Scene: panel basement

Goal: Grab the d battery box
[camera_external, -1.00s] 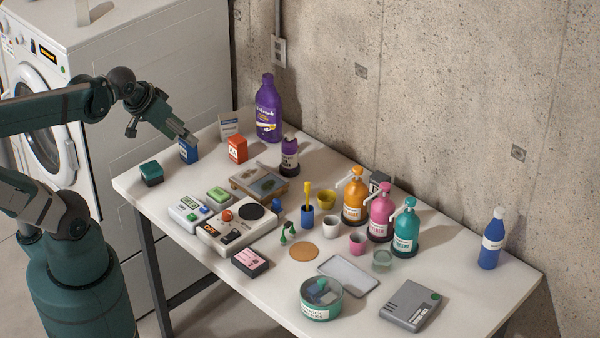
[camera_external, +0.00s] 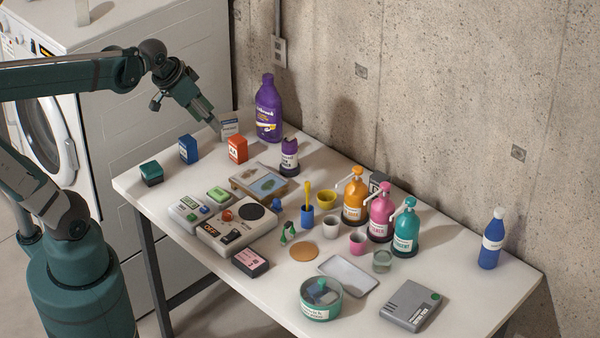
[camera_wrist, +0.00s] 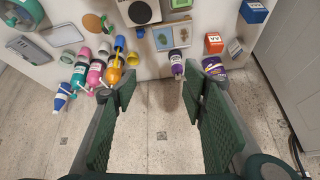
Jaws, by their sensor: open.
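Several battery-type boxes stand on the table, and I cannot clearly read a D on any. A grey-white box (camera_external: 229,129) is at the back left and also shows in the wrist view (camera_wrist: 234,48). An orange box marked AA (camera_external: 238,150) and a blue box (camera_external: 189,149) stand near it; both also appear in the wrist view, orange (camera_wrist: 213,42) and blue (camera_wrist: 253,11).
A tall purple bottle (camera_external: 268,108) stands right of the grey-white box, and a small purple bottle (camera_external: 289,157) is nearer the middle. Orange, pink and teal pump bottles (camera_external: 355,196) crowd the right. The concrete wall (camera_external: 440,90) rises behind the table.

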